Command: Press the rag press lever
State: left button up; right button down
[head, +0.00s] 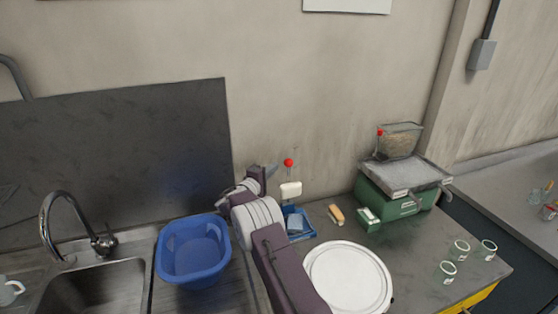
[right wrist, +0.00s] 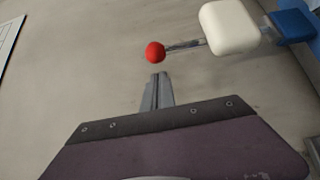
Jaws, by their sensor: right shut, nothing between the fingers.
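The rag press lever is a metal rod with a red ball knob (head: 288,162) at its end, near the wall. A cream block (head: 291,189) sits on the rod, above a blue tray (head: 307,227) at the back of the counter. My right gripper (head: 272,168) is shut and empty, just left of the knob. In the right wrist view the closed fingertips (right wrist: 158,78) are just below the red knob (right wrist: 155,52), with a small gap seen between them. The cream block shows there too (right wrist: 229,26). My right arm hides part of the tray. My left gripper is not in view.
A blue basin (head: 193,276) stands left of my arm, beside the sink (head: 95,290). A white round lid (head: 348,278) lies right of my arm. A wooden brush (head: 336,215), a green machine (head: 392,198) with another red knob, and several small jars stand further right.

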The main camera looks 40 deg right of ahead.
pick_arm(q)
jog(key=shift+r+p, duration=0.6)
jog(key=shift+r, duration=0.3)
pick_arm(e)
jog(key=x, duration=0.5)
